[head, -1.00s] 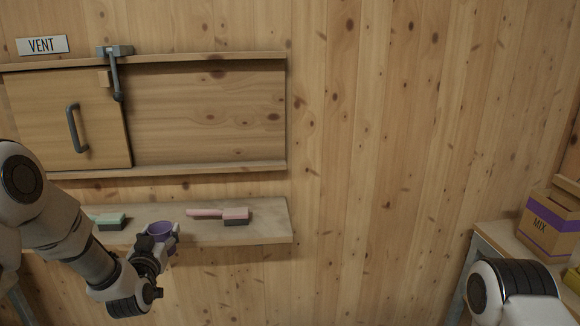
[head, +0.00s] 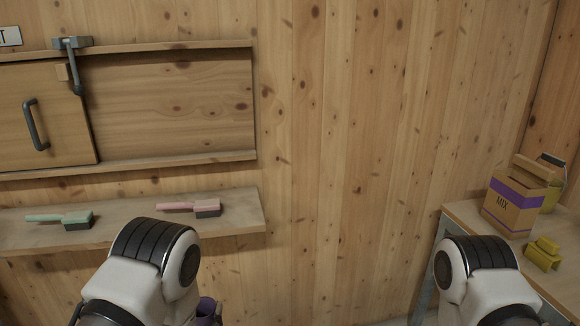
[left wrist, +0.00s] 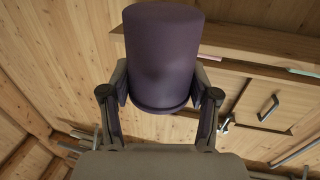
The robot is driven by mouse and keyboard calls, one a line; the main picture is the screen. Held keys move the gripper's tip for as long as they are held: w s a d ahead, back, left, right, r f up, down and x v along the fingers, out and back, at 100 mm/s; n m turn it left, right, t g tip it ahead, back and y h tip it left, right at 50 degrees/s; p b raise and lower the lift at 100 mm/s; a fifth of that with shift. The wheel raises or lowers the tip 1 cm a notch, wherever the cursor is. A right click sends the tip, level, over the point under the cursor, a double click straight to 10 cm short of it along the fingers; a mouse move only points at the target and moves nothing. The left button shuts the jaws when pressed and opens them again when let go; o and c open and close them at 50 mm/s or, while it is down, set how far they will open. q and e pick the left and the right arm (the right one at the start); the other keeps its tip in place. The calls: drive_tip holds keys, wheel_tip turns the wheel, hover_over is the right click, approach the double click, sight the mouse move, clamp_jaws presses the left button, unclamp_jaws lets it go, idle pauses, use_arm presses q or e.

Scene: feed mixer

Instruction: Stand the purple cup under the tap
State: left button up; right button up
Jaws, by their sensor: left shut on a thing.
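The purple cup (left wrist: 160,55) fills the middle of the left wrist view. My left gripper (left wrist: 160,92) is shut on it, with one finger on each side. In the head view only a small part of the cup (head: 206,308) shows at the bottom edge, beside my left arm, which hides most of the gripper. The cup is clear of the wall shelf. I cannot tell whether it holds anything. My right gripper is out of view; only part of its arm shows at the lower right. No tap is in view.
A wall shelf (head: 240,216) holds a green brush (head: 77,219) and a pink brush (head: 205,207). Above it is a sliding vent door (head: 60,115) with a latch. At right, a table (head: 462,212) bears a MIX box (head: 508,208) and a yellow object (head: 543,253). Bare wall lies between.

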use_arm(q)
drive_tip(key=s, duration=0.1)
drive_tip(key=s+r, duration=0.2)
drive_tip(key=shift+s, duration=0.25)
